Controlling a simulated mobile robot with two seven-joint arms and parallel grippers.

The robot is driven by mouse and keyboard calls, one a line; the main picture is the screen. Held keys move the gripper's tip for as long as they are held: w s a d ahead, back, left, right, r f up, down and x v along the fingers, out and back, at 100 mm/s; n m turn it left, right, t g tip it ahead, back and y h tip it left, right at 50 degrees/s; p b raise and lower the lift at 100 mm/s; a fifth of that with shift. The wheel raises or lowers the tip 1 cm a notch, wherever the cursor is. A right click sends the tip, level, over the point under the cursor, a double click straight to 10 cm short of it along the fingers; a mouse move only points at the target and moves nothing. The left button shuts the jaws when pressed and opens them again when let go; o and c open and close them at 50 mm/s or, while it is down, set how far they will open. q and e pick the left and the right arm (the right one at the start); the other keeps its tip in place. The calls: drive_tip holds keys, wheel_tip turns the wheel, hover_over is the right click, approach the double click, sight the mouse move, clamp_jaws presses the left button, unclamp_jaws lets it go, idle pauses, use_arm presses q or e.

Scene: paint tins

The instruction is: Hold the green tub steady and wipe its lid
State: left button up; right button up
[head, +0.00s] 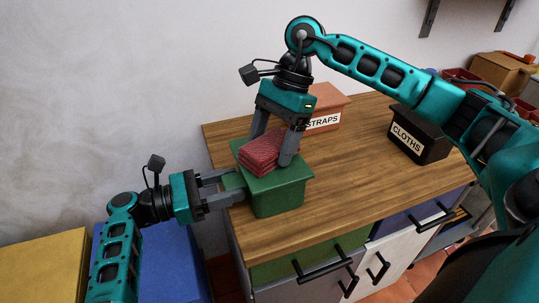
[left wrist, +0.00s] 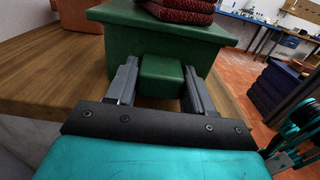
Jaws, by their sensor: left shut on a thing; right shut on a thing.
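The green tub (head: 278,197) stands at the left end of the wooden counter, with its lid on. My left gripper (head: 234,183) is shut on a green block-shaped handle on the tub's left side. The left wrist view shows this handle (left wrist: 161,77) between the two fingers. My right gripper (head: 273,150) comes down from above and is shut on a folded red cloth (head: 262,152). The cloth lies on or just over the lid; the exact contact is hard to tell. The cloth's lower part also shows in the left wrist view (left wrist: 180,12).
An orange-red box labelled STRAPS (head: 328,104) stands behind the tub. A black box labelled CLOTHS (head: 417,136) is at the right. The wooden counter (head: 350,165) between them is clear. Drawers with black handles are below. Yellow (head: 45,265) and blue (head: 165,265) boxes are at lower left.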

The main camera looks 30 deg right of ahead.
sight(267, 178)
use_arm(q)
drive_tip(key=shift+f, duration=0.25)
use_arm(e)
drive_tip(key=shift+a, duration=0.1)
drive_tip(key=shift+s+a+r, duration=0.15)
drive_tip(key=shift+s+a, duration=0.05)
drive_tip(key=shift+a, duration=0.6)
drive_tip(key=shift+f, duration=0.2)
drive_tip(key=shift+s+a, duration=0.2)
drive_tip(key=shift+s, duration=0.8)
drive_tip(key=shift+s+a, duration=0.2)
drive_tip(key=shift+s, duration=0.8)
drive_tip(key=shift+w, duration=0.1)
